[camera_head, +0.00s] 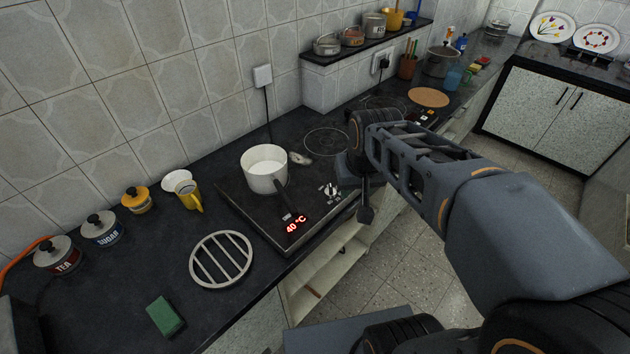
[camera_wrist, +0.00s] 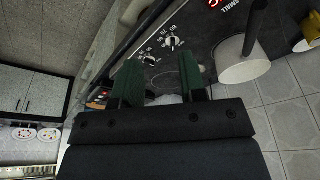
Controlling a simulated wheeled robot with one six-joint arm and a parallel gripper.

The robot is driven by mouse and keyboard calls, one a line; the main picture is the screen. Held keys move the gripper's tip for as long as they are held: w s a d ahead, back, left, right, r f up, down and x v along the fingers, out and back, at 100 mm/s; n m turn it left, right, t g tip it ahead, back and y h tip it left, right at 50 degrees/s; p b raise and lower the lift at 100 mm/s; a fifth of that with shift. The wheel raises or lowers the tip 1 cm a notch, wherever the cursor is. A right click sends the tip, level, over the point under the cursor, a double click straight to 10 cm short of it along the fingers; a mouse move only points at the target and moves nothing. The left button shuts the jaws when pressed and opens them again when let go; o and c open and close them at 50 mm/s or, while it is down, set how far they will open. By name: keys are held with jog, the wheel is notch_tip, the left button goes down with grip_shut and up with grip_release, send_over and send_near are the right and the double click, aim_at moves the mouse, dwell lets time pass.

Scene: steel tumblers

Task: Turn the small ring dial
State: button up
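Two small dials with pale numbered marks sit on the black hob panel. In the wrist view one dial (camera_wrist: 171,42) is beyond the gap between my fingers and the other (camera_wrist: 149,60) is closer to the left finger. The dials also show close together in the head view (camera_head: 331,191). Which one is the small ring dial is unclear; the word "SMALL" is printed on the panel. My gripper (camera_wrist: 160,62) is open and empty, its two green fingers apart, short of the dials. In the head view my wrist mostly hides it. The red display (camera_head: 296,225) reads 40 °C.
A white pot (camera_head: 265,170) stands on the hob, its dark handle pointing toward the display. A round metal rack (camera_head: 222,259), yellow mug (camera_head: 190,195) and green sponge (camera_head: 165,316) are on the counter to the left.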

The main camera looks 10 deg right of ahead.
jog(key=w+g, duration=0.2)
jog(key=w, duration=0.8)
jog(key=m, duration=0.1)
send_over(331, 187)
notch_tip(331, 187, down, 4)
jog(key=shift+g, duration=0.4)
notch_tip(331, 187, down, 14)
jog(key=shift+s+a+r+p, duration=0.1)
jog(key=shift+r+p, duration=0.15)
jog(key=shift+p, duration=0.2)
grip_shut()
